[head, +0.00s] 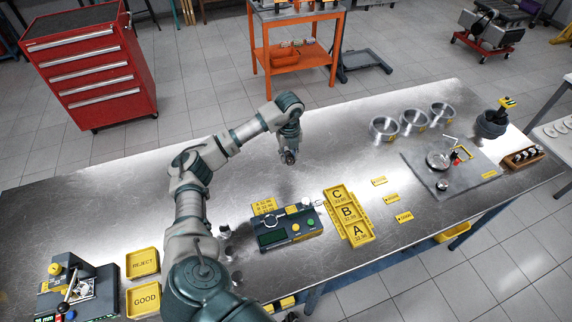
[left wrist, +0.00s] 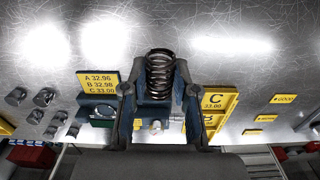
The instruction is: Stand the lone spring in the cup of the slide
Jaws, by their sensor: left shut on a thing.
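My left gripper (head: 288,157) hangs above the bare middle of the metal bench. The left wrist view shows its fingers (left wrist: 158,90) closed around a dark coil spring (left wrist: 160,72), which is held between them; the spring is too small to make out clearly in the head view. A dark measuring device (head: 286,232) with a display and coloured buttons sits on the bench nearer than the gripper. My right gripper is not seen.
A yellow tray marked A, B, C (head: 349,216) stands right of the device. Small metal cylinders (left wrist: 44,97) stand left of the device.

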